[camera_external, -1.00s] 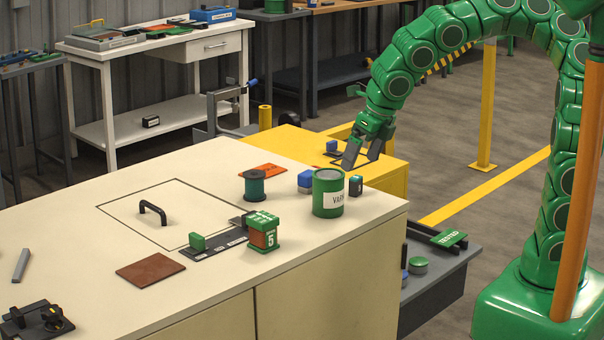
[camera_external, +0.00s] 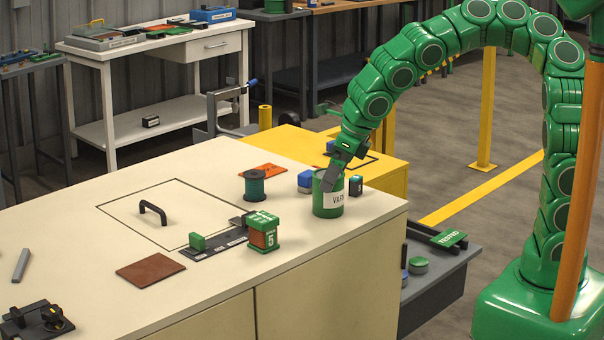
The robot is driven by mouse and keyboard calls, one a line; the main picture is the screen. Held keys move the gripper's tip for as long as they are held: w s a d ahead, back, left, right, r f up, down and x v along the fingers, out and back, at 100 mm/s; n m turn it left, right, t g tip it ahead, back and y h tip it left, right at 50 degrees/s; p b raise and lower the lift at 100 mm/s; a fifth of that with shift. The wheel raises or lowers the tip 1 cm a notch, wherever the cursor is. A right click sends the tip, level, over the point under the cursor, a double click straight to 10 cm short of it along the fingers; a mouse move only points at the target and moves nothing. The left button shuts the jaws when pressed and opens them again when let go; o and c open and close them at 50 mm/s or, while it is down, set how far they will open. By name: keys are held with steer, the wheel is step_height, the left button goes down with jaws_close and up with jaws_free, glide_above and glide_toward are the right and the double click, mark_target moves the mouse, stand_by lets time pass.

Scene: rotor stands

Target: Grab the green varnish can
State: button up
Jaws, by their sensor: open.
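The green varnish can (camera_external: 327,204) stands upright near the right corner of the cream cabinet top (camera_external: 215,290). The far finger is mostly hidden, so I cannot tell whether the fingers touch the can.
A blue-topped block (camera_external: 306,182) and a small dark block (camera_external: 355,186) stand close behind the can. A green spool (camera_external: 254,185) and a green-and-brown block marked 5 (camera_external: 263,232) stand to its left. The cabinet top in front of the can is clear.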

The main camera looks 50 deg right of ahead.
steer(key=shift+x, duration=2.2)
steer(key=shift+a, duration=0.2)
steer(key=c, duration=1.2)
steer(key=shift+r, duration=0.15)
steer(key=shift+w+r, duration=0.1)
steer(key=shift+r, duration=0.6)
steer(key=s+d+r, duration=0.1)
steer(key=s+r, duration=0.2)
steer(key=s, duration=0.1)
steer(key=s+d+r, duration=0.2)
steer(key=s+r, duration=0.2)
steer(key=s+d+r, duration=0.2)
steer(key=s+r, duration=0.2)
steer(key=s, duration=0.1)
steer(key=shift+d+r, duration=0.2)
